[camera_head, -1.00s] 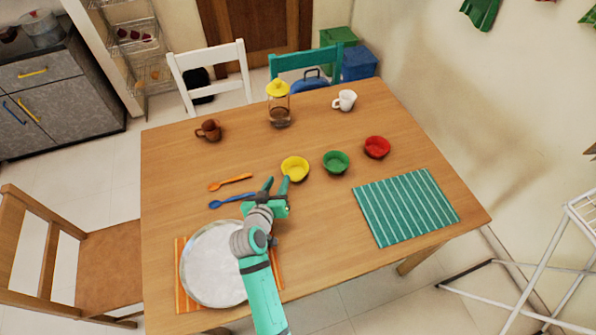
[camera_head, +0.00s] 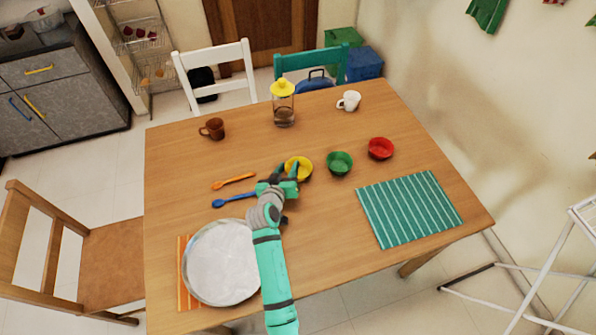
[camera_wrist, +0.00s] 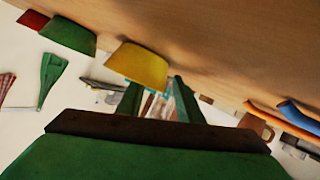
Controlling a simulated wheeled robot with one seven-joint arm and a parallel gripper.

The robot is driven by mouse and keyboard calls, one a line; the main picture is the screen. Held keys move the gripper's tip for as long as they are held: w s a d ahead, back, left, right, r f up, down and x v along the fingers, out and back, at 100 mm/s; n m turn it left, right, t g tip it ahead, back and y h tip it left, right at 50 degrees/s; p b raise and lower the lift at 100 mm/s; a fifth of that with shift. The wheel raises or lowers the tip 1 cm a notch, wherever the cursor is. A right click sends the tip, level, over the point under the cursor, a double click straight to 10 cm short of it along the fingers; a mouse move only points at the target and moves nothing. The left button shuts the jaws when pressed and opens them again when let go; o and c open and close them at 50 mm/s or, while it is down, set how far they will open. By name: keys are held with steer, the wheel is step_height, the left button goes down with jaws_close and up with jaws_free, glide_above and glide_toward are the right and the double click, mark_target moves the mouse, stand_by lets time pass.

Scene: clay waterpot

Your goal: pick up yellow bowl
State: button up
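The yellow bowl (camera_head: 302,165) stands on the wooden table, left of the green bowl (camera_head: 339,163). My gripper (camera_head: 286,172) is at the near left side of the yellow bowl, with its fingers pointing toward it and partly covering it. In the wrist view, the yellow bowl (camera_wrist: 138,66) is just beyond the left finger, and the fingers (camera_wrist: 156,98) are spread apart. No object shows clamped between them. Whether a finger touches the bowl or reaches over its rim cannot be told.
A red bowl (camera_head: 380,148) stands right of the green one. An orange spoon (camera_head: 234,181) and a blue spoon (camera_head: 233,200) lie left of my gripper. A plate (camera_head: 221,262) lies at the near left, a striped teal mat (camera_head: 410,208) at the right.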

jaws_close()
steer(key=shift+r, duration=0.1)
